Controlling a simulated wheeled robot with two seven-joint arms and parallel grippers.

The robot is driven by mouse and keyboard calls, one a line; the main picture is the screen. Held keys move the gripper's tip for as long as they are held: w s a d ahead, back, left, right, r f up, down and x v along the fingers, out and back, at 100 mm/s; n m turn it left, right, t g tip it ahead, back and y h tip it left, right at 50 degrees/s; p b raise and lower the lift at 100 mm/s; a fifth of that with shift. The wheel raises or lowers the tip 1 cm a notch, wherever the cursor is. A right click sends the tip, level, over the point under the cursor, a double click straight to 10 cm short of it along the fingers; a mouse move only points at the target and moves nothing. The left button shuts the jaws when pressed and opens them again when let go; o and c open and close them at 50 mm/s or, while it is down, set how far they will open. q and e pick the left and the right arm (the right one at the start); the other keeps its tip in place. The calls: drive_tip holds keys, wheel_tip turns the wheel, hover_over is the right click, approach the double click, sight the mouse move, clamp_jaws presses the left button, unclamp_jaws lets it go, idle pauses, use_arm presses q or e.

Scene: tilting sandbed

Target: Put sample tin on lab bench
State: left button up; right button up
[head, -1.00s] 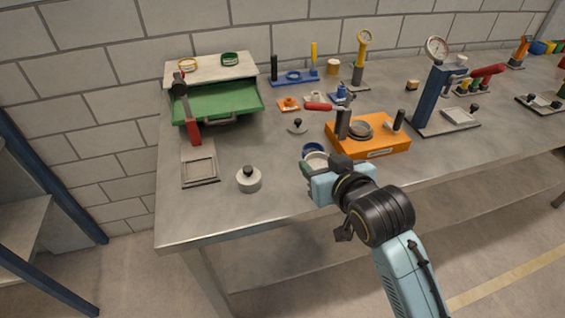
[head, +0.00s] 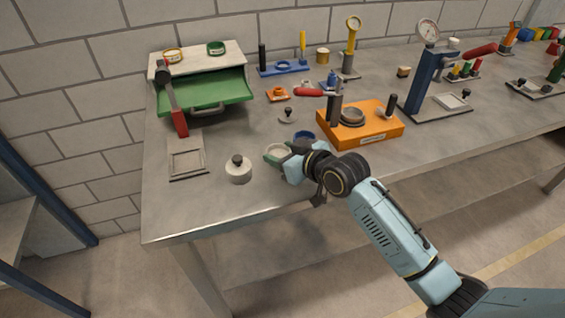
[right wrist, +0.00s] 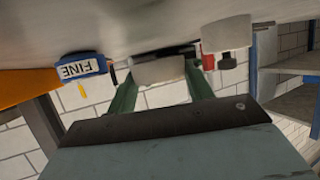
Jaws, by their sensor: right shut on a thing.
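My right gripper (head: 278,156) is shut on a pale, round sample tin (head: 277,149), low over the front part of the grey lab bench (head: 215,212). In the right wrist view, the green fingers of my right gripper (right wrist: 160,88) stand on either side of the tin (right wrist: 160,70). A dark shadow lies by the tin close to the bench surface; I cannot tell whether it touches. My arm hides part of the bench front. My left gripper is not in view.
A blue tin (head: 304,137), labelled FINE in the right wrist view (right wrist: 83,67), stands right of the held tin. An orange block (head: 375,133) is further right. A white knobbed pot (head: 238,171) stands to the left, beside a flat frame (head: 187,163). The front-left bench is clear.

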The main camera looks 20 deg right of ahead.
wheel_tip(320, 180, down, 3)
drive_tip(key=shift+r, duration=0.2)
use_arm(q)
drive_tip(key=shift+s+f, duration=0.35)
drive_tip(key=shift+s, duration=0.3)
use_arm(e)
drive_tip(key=shift+f, duration=0.15)
drive_tip(key=o, duration=1)
drive_tip(key=shift+c, duration=0.2)
drive_tip(key=shift+s, duration=0.15)
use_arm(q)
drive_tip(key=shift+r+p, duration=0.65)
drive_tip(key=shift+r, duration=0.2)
use_arm(e)
drive_tip(key=v, duration=1.2)
